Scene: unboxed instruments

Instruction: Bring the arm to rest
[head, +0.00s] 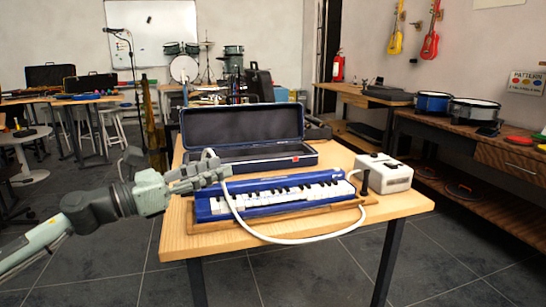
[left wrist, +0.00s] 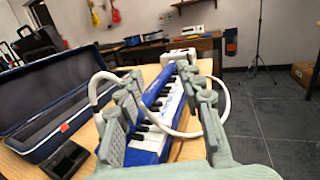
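My left gripper (head: 205,174) reaches in from the left in the head view, over the left end of a blue keyboard instrument (head: 285,192). In the left wrist view its two fingers (left wrist: 164,88) stand apart, with the blue keyboard (left wrist: 150,143) showing beyond and between them. Nothing is seen gripped. The keyboard lies on a wooden base (head: 275,222) on the table (head: 400,207). A white hose (head: 250,232) loops in front of it. My right gripper is not in view.
An open dark blue case (head: 242,125) lies behind the keyboard. A white box (head: 383,173) stands at the table's right. A small black object (left wrist: 63,160) lies near the case in the left wrist view. Floor left of the table is open.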

